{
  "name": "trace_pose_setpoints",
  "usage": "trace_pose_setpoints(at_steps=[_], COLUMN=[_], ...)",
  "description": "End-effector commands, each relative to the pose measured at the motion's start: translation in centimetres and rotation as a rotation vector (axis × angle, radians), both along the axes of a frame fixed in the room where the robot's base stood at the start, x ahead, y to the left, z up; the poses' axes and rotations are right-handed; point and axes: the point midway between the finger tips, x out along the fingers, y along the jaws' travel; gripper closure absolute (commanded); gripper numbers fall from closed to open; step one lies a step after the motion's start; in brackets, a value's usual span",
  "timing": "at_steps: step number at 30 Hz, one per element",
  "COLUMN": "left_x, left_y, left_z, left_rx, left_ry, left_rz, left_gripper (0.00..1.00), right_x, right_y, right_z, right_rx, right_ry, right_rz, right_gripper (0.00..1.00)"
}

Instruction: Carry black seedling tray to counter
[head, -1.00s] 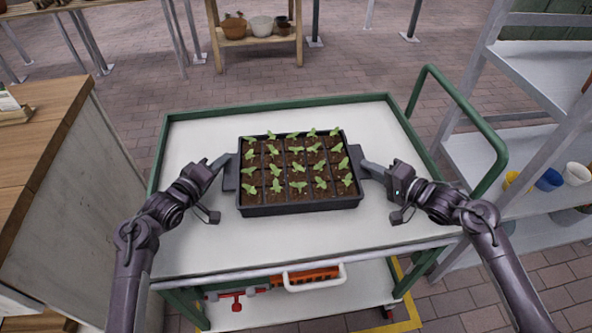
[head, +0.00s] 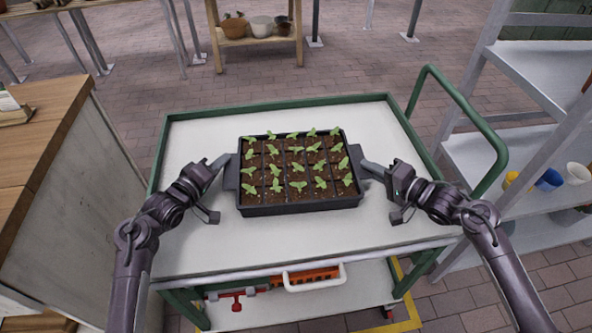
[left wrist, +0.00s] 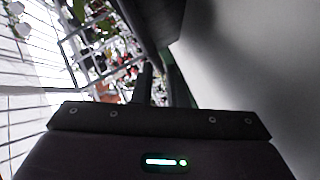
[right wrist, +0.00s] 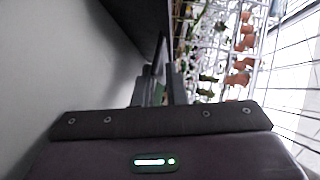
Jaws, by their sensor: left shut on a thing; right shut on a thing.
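The black seedling tray (head: 300,208) holds rows of green seedlings in brown soil. It is over the middle of the white cart top with the green rim (head: 210,250). My left gripper (head: 230,170) is shut on the tray's left end handle. My right gripper (head: 368,170) is shut on its right end handle. The tray looks level; I cannot tell whether it touches the cart top. In the left wrist view and the right wrist view the dark tray edge (right wrist: 125,25) shows close beyond the fingers. A wooden-topped counter (head: 40,130) stands to the left of the cart.
A green cart handle (head: 465,110) rises at the right. Grey metal shelves (head: 500,165) with coloured pots stand beyond it. The cart's lower shelf (head: 330,298) holds an orange item and a red one. A wooden bench (head: 255,42) with pots stands behind, across open brick floor.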

Motion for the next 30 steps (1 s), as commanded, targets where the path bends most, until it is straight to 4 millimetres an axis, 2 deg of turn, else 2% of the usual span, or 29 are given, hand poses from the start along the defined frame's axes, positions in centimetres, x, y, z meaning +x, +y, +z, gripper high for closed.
trace_pose_setpoints(at_steps=[8,19,30], left_x=[0.0,0.1,0.1], left_y=[0.0,0.0,0.0], left_z=[1.5,4.9,5.3], left_rx=[0.004,0.004,0.003], left_ry=[-0.006,-0.008,-0.008], left_rz=[-0.001,-0.001,-0.002], left_gripper=[1.00,1.00,1.00], right_x=[0.2,0.2,0.2], right_y=[-0.2,-0.2,-0.2], right_z=[1.5,4.7,5.0], right_rx=[-0.002,-0.002,-0.002], right_ry=[-0.003,-0.001,-0.001], right_rz=[-0.006,-0.007,-0.007], right_gripper=[1.00,1.00,1.00])
